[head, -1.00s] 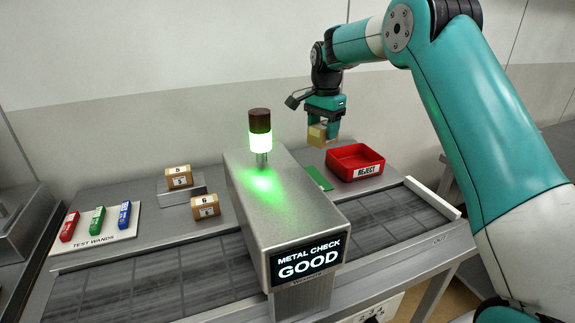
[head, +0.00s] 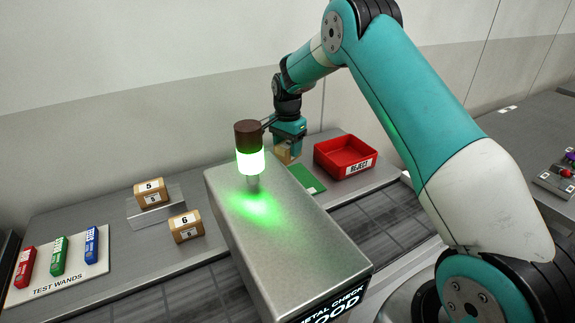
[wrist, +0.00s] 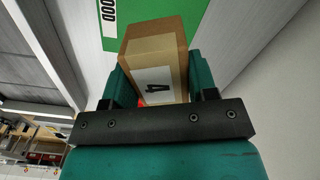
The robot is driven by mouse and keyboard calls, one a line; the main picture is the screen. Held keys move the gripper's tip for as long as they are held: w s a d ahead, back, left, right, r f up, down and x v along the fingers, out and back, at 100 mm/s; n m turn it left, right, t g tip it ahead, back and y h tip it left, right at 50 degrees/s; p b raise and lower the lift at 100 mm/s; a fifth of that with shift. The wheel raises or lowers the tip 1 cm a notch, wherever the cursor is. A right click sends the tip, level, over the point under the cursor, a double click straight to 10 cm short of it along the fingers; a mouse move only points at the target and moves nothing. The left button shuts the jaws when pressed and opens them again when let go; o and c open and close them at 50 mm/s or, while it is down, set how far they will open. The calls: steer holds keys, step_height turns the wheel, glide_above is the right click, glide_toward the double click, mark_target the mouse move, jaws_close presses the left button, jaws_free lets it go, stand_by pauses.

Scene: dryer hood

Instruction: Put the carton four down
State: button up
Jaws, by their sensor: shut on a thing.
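My gripper (head: 288,150) is shut on carton four (wrist: 155,55), a brown box with a "4" label. In the wrist view the carton sits between the two fingers. In the head view carton four (head: 284,153) hangs behind the metal check machine, close to the green mat (head: 306,178). In the wrist view the green mat (wrist: 185,25) lies beyond the carton, with part of a white label reading "OOD". I cannot tell whether the carton touches the mat.
The metal check machine (head: 285,225) with a green-lit lamp (head: 250,160) stands in front. A red reject bin (head: 345,157) is right of the mat. Carton five (head: 151,192), carton six (head: 186,226) and the test wands board (head: 75,278) are at left.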

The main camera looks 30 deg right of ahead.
mark_target(288, 144)
step_height(288, 144, down, 8)
steer(key=shift+f+p, duration=0.2)
steer(key=shift+p, duration=0.75)
steer(key=shift+f, duration=0.1)
steer(key=o, duration=1)
steer(key=shift+o, duration=0.2)
step_height(288, 144, up, 12)
steer(key=b, duration=0.4)
